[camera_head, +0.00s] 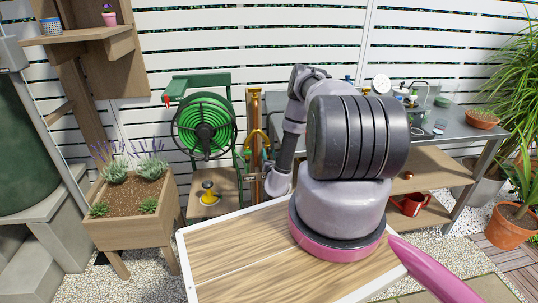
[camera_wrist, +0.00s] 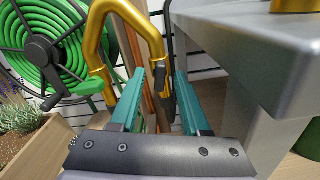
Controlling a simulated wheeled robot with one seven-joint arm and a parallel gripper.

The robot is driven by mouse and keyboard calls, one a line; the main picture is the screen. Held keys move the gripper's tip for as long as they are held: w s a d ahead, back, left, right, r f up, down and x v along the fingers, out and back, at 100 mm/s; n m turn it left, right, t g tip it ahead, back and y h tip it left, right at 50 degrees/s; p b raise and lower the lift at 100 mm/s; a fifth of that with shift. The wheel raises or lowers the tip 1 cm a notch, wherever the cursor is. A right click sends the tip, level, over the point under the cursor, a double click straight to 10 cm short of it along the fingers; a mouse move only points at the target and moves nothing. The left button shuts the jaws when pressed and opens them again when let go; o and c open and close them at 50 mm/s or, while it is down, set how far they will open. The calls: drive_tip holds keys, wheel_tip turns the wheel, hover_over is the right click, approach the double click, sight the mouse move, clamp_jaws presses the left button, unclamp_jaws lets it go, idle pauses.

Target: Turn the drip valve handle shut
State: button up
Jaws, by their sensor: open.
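I cannot pick out the drip valve handle for sure in either view. A small red tip (camera_head: 167,99) sits at the left end of the green hose stand in the head view, too small to identify. My gripper (camera_wrist: 158,100) is open, its two teal fingers apart and nothing clearly held between them. A bent gold tube (camera_wrist: 98,42) arches close beyond the fingers, and a dark piece (camera_wrist: 161,82) shows in line with the gap. I cannot tell whether either touches a finger. In the head view my arm hides the gripper's fingers.
A green hose reel (camera_head: 204,126) stands left of my arm, beside a wooden planter (camera_head: 135,228). A grey-topped workbench (camera_head: 455,121) is at the right; its edge (camera_wrist: 255,65) is close to the right finger. Long-handled tools (camera_head: 256,130) stand against the slatted fence.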

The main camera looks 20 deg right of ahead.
drive_tip(key=shift+w+d, duration=0.1)
drive_tip(key=shift+w, duration=0.1)
clamp_jaws()
